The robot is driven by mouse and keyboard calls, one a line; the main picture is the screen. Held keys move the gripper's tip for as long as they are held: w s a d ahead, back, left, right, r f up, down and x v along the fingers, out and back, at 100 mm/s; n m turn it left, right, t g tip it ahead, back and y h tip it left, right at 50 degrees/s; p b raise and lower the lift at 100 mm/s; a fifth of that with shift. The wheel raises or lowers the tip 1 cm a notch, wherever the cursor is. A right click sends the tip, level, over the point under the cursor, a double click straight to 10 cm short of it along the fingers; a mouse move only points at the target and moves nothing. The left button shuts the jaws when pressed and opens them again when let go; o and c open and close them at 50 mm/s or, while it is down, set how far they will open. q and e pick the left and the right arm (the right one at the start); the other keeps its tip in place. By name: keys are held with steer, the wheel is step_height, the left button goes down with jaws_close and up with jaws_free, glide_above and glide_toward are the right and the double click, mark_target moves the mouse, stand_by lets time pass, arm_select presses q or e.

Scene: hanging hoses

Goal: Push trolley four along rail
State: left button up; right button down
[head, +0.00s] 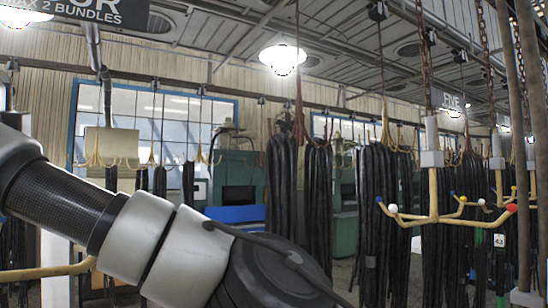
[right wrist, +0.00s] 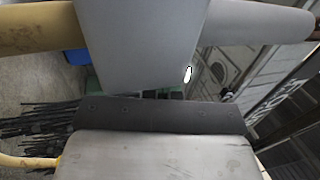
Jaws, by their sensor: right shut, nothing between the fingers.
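In the right wrist view, a hanger's grey block (right wrist: 145,45) fills the top centre, with a yellow stem (right wrist: 35,30) on its left and a grey post (right wrist: 270,24) on its right. It seems to be trolley four's hanger, but its label does not show. My right gripper (right wrist: 160,108) is shut and empty, its dark tip close below the block; I cannot tell whether they touch. In the head view an arm of mine crosses the lower left, and neither gripper shows there.
A yellow hanger (head: 435,217) with coloured ball tips hangs at the right, near a "FIVE" sign (head: 452,102). Black hose bundles (head: 380,220) hang from hooks across the middle. A green machine (head: 240,175) stands behind. A yellow bar (head: 45,271) shows at the lower left.

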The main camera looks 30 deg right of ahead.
steer(key=a+p, duration=0.2)
steer(key=a, duration=0.3)
steer(key=shift+r+p, duration=0.15)
steer(key=shift+p, duration=0.2)
steer(key=shift+a+p, duration=0.95)
steer(key=shift+a, duration=0.3)
steer(key=shift+a+f, duration=0.2)
steer(key=shift+a, duration=0.05)
